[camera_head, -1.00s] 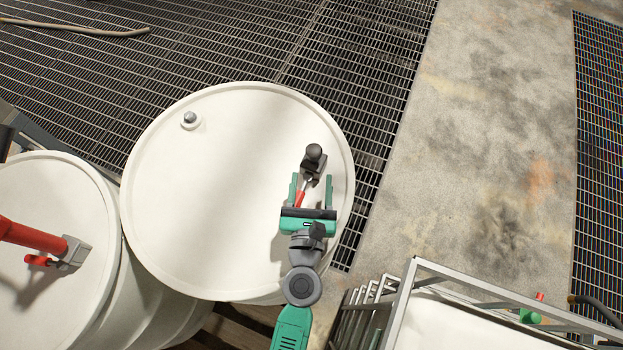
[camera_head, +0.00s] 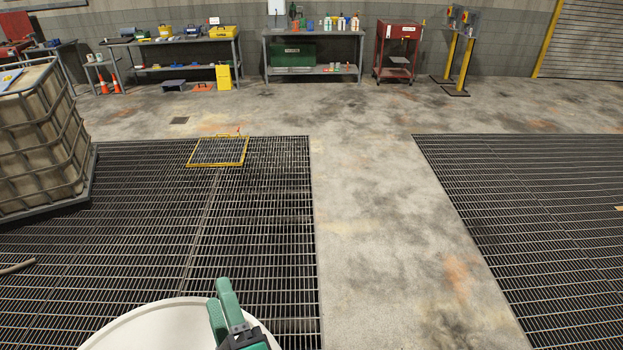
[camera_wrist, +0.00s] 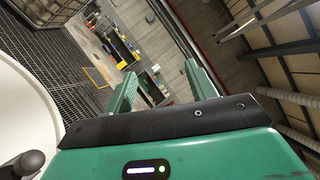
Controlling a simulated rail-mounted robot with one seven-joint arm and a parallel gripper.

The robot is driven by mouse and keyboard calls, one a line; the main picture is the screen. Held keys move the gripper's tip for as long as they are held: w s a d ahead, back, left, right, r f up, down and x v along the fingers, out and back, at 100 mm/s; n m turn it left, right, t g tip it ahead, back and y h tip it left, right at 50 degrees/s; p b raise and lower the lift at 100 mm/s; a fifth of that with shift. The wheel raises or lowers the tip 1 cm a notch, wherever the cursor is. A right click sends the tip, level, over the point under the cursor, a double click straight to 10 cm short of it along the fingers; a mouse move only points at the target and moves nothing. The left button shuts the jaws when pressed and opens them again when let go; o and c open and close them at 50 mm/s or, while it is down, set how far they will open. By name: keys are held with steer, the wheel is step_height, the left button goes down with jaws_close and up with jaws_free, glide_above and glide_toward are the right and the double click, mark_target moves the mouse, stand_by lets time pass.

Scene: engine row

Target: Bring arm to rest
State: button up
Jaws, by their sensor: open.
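My gripper (camera_head: 222,306) is at the bottom of the head view, with green fingers pointing up and away over the edge of a white drum (camera_head: 155,325). In the wrist view my gripper (camera_wrist: 160,85) shows two green fingers spread apart with nothing between them. Part of the white drum top (camera_wrist: 22,110) shows at the left there. A dark knobbed fitting (camera_wrist: 25,163) sits at the lower left of that view. The rest of my arm is mostly out of the head view.
A caged tank (camera_head: 40,135) stands at the left. Dark floor gratings (camera_head: 150,240) flank a bare concrete strip (camera_head: 390,240). A yellow-framed hatch (camera_head: 218,151) lies on the left grating. Workbenches (camera_head: 313,70) and a red cart (camera_head: 397,50) line the far wall. The middle floor is clear.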

steer(key=s+d+r+n+t+h+p, duration=0.1)
steer(key=d+r+n+t+p, duration=0.15)
steer(key=r+n, duration=0.7)
steer(key=s+d+r+n+t+h+p, duration=0.1)
steer(key=d+r+n+p, duration=0.15)
steer(key=r, duration=1.35)
steer(key=s+d+r+n+t+h+p, duration=0.1)
steer(key=s+d+r+n+h, duration=0.2)
steer(key=r, duration=0.4)
steer(key=s+d+r+n+t+h, duration=0.1)
steer(key=s+d+r+t+h, duration=0.1)
steer(key=s+d+r+h, duration=0.3)
step_height(320, 180, down, 20)
steer(key=w+b, duration=0.1)
steer(key=b, duration=1.9)
steer(key=shift+w+d+n+b, duration=0.3)
steer(key=shift+d, duration=0.05)
steer(key=shift+c, duration=0.5)
